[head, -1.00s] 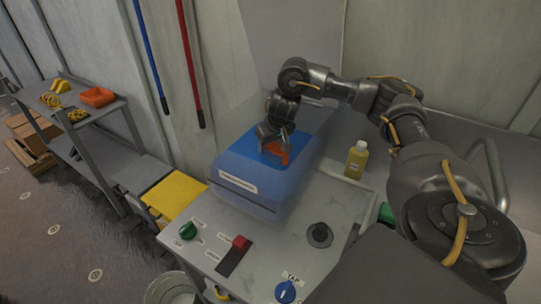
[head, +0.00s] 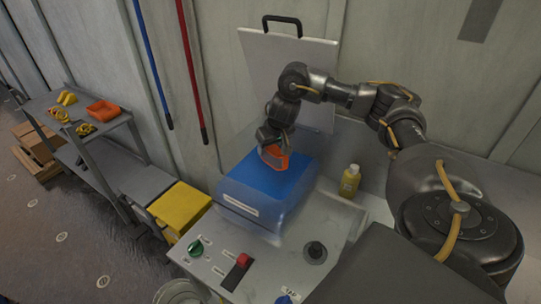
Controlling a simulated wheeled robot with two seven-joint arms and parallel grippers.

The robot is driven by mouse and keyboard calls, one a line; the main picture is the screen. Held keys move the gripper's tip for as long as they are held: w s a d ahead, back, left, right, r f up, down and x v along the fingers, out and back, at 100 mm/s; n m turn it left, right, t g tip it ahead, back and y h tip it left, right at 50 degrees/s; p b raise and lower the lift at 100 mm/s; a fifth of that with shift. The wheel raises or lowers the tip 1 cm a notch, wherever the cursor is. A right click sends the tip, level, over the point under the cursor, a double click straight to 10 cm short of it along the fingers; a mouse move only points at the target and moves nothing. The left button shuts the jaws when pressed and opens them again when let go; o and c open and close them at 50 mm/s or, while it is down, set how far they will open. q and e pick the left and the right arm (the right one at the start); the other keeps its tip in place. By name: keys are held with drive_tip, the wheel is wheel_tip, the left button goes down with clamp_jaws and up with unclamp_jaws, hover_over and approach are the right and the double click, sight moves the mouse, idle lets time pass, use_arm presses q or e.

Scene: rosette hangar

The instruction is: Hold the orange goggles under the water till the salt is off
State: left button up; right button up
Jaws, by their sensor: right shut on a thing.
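The orange goggles (head: 274,157) are in the jaws of my right gripper (head: 268,145), which is shut on them. Gripper and goggles are at the back part of a blue tank (head: 240,205) with clear sides and a white label on its front. The tank's top looks flat blue. The goggles show over it, partly covered by the fingers. I cannot tell whether they touch the water, nor see any salt on them. My left gripper is not in view.
A pale panel with a black handle (head: 285,70) stands behind the tank. A yellow bottle (head: 349,181) is to its right. A green knob (head: 196,247), a red lever (head: 243,260) and a blue knob (head: 284,300) are in front. A shelf (head: 100,128) stands at left.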

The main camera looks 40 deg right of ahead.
wheel_tip(320, 180, up, 3)
drive_tip(key=p, duration=0.2)
drive_tip(key=shift+p, duration=0.35)
wheel_tip(320, 180, up, 2)
drive_tip(key=shift+r+p, duration=0.25)
drive_tip(key=shift+p, duration=0.05)
drive_tip(key=shift+r, duration=1.5)
